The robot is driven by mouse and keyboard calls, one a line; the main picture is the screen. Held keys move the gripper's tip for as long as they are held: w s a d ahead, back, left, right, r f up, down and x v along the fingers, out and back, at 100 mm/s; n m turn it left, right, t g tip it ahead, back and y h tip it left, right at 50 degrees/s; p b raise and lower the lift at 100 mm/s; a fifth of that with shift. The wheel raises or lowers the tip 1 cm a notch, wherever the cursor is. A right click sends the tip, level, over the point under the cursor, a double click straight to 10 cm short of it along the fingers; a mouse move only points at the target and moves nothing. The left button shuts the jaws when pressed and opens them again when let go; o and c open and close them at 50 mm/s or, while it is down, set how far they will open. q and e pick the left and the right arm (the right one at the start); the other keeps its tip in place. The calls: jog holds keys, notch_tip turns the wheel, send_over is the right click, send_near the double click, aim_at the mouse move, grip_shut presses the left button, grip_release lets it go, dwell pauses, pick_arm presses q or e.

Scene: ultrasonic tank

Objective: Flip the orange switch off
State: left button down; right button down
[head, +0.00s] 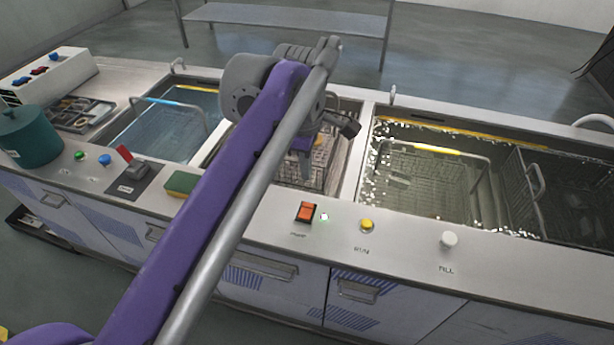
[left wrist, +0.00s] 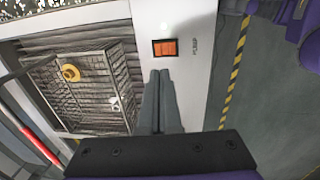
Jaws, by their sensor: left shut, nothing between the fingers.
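The orange rocker switch (head: 306,211) sits in a dark frame on the steel front ledge, above a label. A small lit white-green lamp (head: 324,217) is just right of it. The switch also shows in the left wrist view (left wrist: 164,48), beside the label "PUMP". My left gripper (left wrist: 159,76) is shut and empty, its fingertips pointing toward the switch with a gap in that picture. In the head view my purple left arm crosses the ledge and its wrist is over the middle basin; the fingertips are hard to make out there. My right gripper is not in view.
A yellow button (head: 367,225) and a white knob (head: 448,240) are right of the switch. A wire basket (left wrist: 84,92) lies in the middle basin; the right tank (head: 440,170) holds water.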

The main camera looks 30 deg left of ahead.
aim_at(309, 207)
pick_arm(q)
jog(key=f, duration=0.4)
jog(key=w+f+b, duration=0.1)
jog(key=f, duration=0.3)
jog(key=f+b, duration=0.1)
jog(key=f, duration=0.3)
jog(key=shift+w+a, duration=0.2)
